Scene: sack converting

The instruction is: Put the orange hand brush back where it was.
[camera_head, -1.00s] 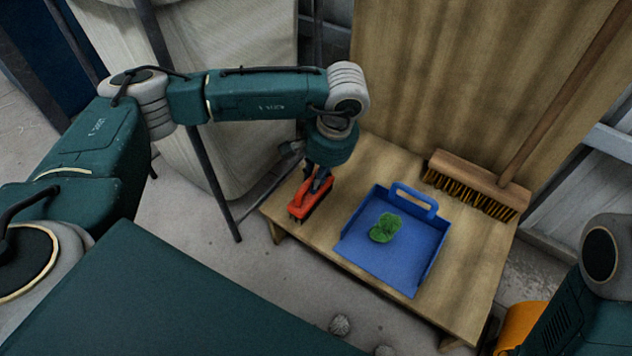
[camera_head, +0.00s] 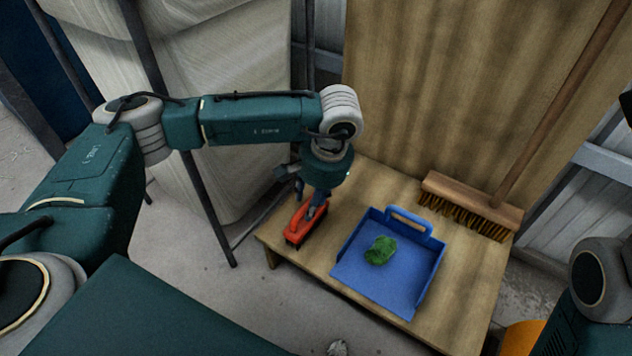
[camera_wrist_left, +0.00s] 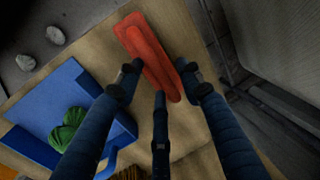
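The orange-red hand brush (camera_head: 304,226) lies on the wooden table near its left front edge. It also shows in the left wrist view (camera_wrist_left: 148,50), running diagonally, its lower end between my fingers. My left gripper (camera_head: 311,198) is just above the brush. In the left wrist view its fingers (camera_wrist_left: 158,78) are spread around the brush's near end, with gaps visible beside it, so it looks open. The brush's underside is hidden. My right gripper is out of view; only part of my right arm shows at the lower right.
A blue dustpan (camera_head: 358,280) holding a green tangled bundle (camera_head: 381,251) lies right of the brush. A wide broom (camera_head: 470,205) stands behind it against the wooden panel (camera_head: 440,90). A pale sack (camera_head: 225,100) and dark posts stand left of the table. Small round lumps lie on the floor.

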